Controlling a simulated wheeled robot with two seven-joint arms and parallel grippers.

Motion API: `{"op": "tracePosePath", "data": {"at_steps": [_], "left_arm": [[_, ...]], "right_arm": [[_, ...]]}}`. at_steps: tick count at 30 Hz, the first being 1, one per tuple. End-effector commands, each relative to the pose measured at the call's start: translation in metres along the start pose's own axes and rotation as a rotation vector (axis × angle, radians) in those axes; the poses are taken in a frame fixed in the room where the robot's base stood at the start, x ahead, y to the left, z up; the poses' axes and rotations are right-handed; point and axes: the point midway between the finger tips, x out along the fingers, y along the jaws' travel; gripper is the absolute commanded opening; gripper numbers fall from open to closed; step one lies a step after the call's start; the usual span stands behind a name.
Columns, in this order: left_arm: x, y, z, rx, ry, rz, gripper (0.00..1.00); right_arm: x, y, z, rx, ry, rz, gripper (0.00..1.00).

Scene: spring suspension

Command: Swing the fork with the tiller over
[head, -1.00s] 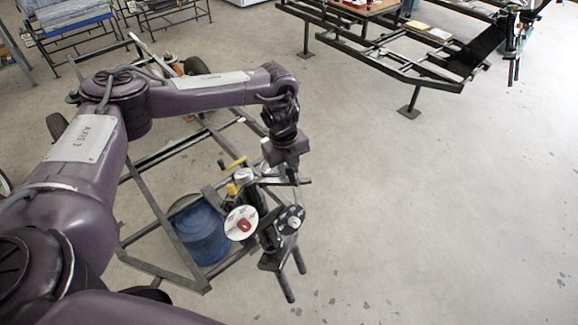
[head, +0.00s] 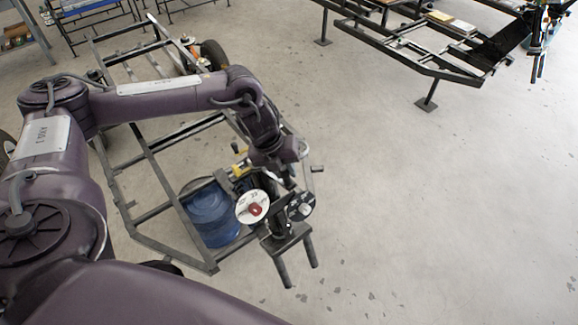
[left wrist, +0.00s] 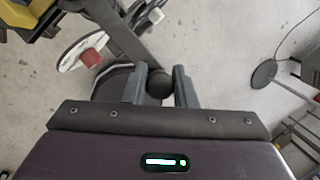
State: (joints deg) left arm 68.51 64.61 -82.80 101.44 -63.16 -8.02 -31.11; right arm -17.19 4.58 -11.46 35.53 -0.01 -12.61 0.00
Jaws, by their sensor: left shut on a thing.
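The fork (head: 288,247) is a dark crosspiece with two prongs pointing down and to the right, at the front end of a dark frame in the head view. A white disc with a red hub (head: 253,207) and a black disc (head: 301,206) sit just above it. My left gripper (head: 289,181) is above the fork and partly hides the parts there. In the left wrist view my left gripper (left wrist: 159,88) is shut on the round black end of the tiller; its dark bar (left wrist: 115,30) runs up and left. My right gripper is not in view.
The dark tube frame (head: 165,195) stands around a blue barrel (head: 212,214) to the left of the fork. A second frame (head: 400,55) with a similar end assembly (head: 540,40) stands at the upper right. The concrete floor (head: 420,210) between and in front is clear.

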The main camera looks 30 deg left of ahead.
Motion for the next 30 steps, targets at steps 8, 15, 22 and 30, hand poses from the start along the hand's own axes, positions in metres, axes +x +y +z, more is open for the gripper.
{"op": "tracePosePath", "data": {"at_steps": [8, 15, 22, 30], "left_arm": [[-0.0012, 0.0017, -0.0018, 0.015, 0.001, -0.007, 0.0], [-0.0011, 0.0017, -0.0016, 0.014, 0.001, -0.007, 0.3], [-0.0009, 0.0017, -0.0015, 0.014, 0.001, -0.006, 0.46], [-0.0071, 0.0013, -0.0006, 0.014, -0.002, -0.009, 0.46]], "right_arm": [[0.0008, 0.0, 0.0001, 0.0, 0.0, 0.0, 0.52], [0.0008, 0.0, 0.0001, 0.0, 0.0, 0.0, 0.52], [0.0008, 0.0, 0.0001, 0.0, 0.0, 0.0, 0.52], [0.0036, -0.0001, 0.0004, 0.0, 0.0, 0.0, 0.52]]}}
